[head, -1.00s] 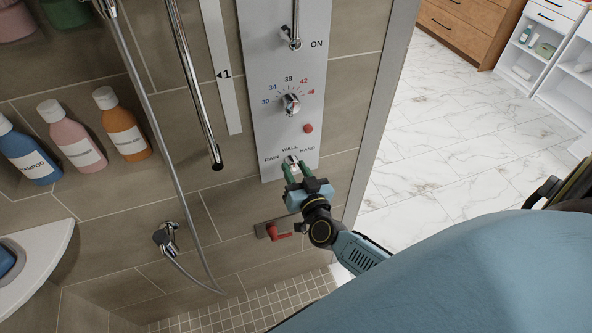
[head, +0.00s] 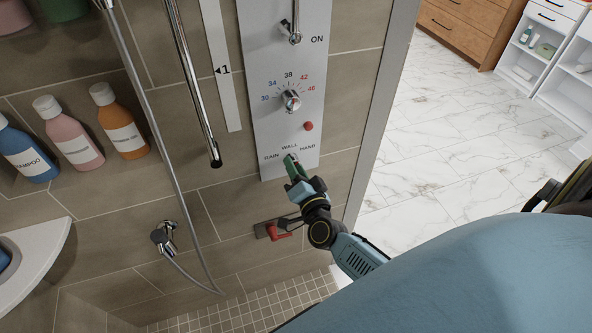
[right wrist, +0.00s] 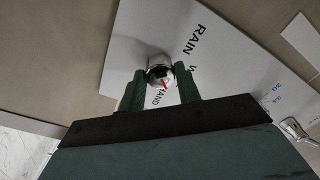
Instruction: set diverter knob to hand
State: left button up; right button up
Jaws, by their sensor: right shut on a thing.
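The diverter knob (right wrist: 159,68) is a small chrome knob low on the white shower panel (head: 270,130), below the labels RAIN, WALL and HAND. My right gripper (head: 291,162) reaches up to it from below, its green fingers covering it in the head view. In the right wrist view the fingers are on either side of the knob, shut on it. A red mark shows on the knob's face, on the side near the HAND label; its exact aim is hard to tell. My left gripper is not in view.
Above on the panel are a temperature knob (head: 291,101), a red button (head: 309,126) and a chrome lever (head: 293,36). A red-handled fitting (head: 279,232) sits below my gripper. The shower hose (head: 150,125) hangs left, near several bottles (head: 75,145).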

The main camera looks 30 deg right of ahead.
jog(key=shift+m+b, duration=0.45)
jog(key=shift+m, duration=1.55)
jog(key=o, duration=1)
jog(key=v, duration=1.3)
jog(key=shift+s+a+f+b, duration=0.15)
jog(key=shift+s+b, duration=0.05)
jog(key=shift+b, duration=0.2)
